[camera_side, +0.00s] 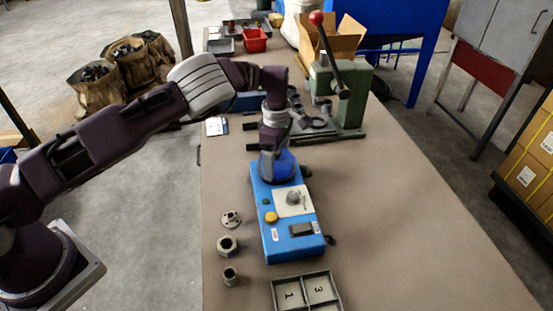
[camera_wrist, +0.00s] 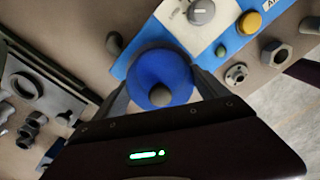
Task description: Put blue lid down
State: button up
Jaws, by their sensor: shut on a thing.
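The blue lid (camera_wrist: 160,75) is a round dome with a dark grey knob (camera_wrist: 160,95) at its centre. It also shows in the side view (camera_side: 278,167), at the far end of the blue machine (camera_side: 290,250). My gripper (camera_wrist: 160,97) is shut on the lid from above, its fingers on either side of the knob region. The machine has a pale panel with a grey dial (camera_side: 293,197) and a yellow button (camera_side: 271,217). Whether the lid touches the machine or hangs just above it, I cannot tell. The drum opening is hidden.
A numbered tray (camera_side: 306,292) lies in front. A green press (camera_side: 340,90) stands behind. The table's right side (camera_side: 420,230) is clear.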

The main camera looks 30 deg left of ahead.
jog(key=r, duration=0.6)
jog(key=a+r, duration=0.1)
jog(key=r, duration=0.2)
jog(key=shift+a+r, duration=0.1)
jog(key=shift+r, duration=0.1)
jog(key=s+a+f, duration=0.2)
jog(key=a, duration=0.3)
jog(key=shift+s+f+n, duration=0.2)
jog(key=shift+s+n, duration=0.1)
jog(key=shift+n, duration=0.1)
send_near(228, 192)
jog(key=shift+m, duration=0.4)
notch_tip(228, 192, down, 6)
jog(key=shift+r, duration=0.15)
jog(key=shift+f, duration=0.2)
jog(key=shift+f, duration=0.1)
jog(key=o, duration=1.3)
jog(key=shift+o, duration=0.2)
